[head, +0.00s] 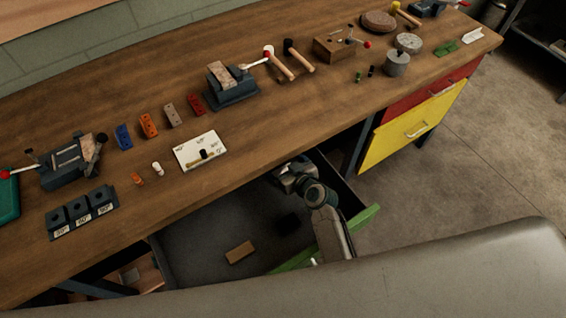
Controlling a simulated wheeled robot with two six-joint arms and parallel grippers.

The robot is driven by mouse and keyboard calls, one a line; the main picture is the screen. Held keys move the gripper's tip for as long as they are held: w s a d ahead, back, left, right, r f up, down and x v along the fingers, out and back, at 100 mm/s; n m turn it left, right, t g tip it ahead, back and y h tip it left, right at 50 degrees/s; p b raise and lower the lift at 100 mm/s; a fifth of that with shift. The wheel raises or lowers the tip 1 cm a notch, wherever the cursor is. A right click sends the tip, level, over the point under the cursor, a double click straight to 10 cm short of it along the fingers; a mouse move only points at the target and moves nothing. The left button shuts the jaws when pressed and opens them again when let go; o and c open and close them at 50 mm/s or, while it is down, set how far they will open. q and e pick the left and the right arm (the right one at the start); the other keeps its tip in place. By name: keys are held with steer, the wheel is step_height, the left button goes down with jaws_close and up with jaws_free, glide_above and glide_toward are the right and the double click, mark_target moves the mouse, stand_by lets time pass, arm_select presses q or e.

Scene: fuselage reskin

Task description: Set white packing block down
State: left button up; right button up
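I cannot pick out a white packing block for certain. A pale pinkish-grey block (173,115) stands on the bench in a row with the blue block (124,136), orange block (148,125) and red block (196,104). One gripper (292,172), which I take for my right, is at the bench's front edge above the open drawer (205,230). Its fingers are small and dark, so whether it is open or holds anything cannot be told. My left gripper is out of view.
A white marked plate (202,151), a small white peg (157,168) and a vise (230,88) are on the wooden bench (110,105). The drawer holds a brown block (239,252). Bare bench surrounds the plate. A grey curved surface (440,270) fills the bottom.

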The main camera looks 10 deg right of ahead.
steer(key=b+v, duration=0.1)
steer(key=v, duration=0.5)
steer(key=shift+s+d, duration=0.15)
steer(key=shift+s, duration=0.2)
steer(key=shift+r, duration=0.15)
